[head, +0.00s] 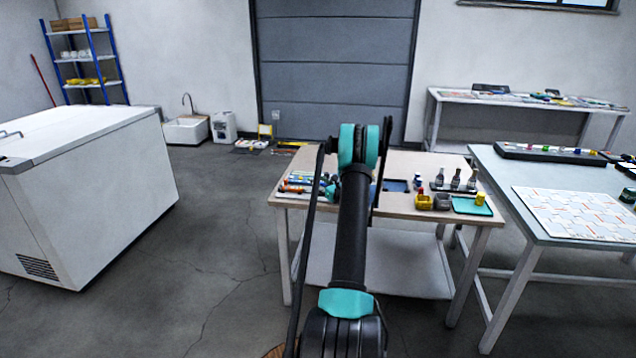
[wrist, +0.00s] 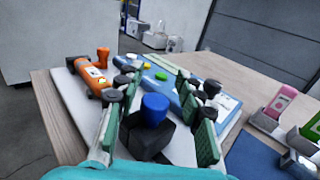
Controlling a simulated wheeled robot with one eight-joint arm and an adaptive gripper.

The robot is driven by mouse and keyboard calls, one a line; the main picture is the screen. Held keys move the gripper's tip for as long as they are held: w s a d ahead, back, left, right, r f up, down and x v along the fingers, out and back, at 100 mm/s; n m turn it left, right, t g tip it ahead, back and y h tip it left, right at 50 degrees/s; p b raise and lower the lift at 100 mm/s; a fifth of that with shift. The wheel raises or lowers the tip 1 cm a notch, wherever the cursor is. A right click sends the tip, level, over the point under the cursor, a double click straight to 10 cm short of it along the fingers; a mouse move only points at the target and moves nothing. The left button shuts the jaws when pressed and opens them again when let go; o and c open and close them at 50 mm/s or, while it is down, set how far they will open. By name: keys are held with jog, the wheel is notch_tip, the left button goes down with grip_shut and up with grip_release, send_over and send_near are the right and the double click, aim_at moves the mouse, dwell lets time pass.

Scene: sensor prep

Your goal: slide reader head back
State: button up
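In the wrist view, my gripper (wrist: 157,98) is open, with green-padded fingers on the left and right. Between them is a black block (wrist: 147,138) with a round blue knob (wrist: 155,106) on top. This may be the reader head; I see no label. Whether the pads touch it is unclear. Beyond it lies a blue panel (wrist: 180,86) with green and yellow buttons. An orange device (wrist: 91,78) with an orange knob is on the left. They sit on a white board (wrist: 73,92). In the head view, my arm hides much of this spot.
The board lies on a wooden-topped table (head: 406,166). Another table (head: 510,175) stands at the right.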

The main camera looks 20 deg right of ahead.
jog(key=s, duration=0.4)
jog(key=s+d, duration=0.1)
jog(key=s, duration=0.2)
jog(key=s+d, duration=0.1)
jog(key=s, duration=0.3)
jog(key=shift+s+d, duration=0.1)
jog(key=shift+s, duration=0.25)
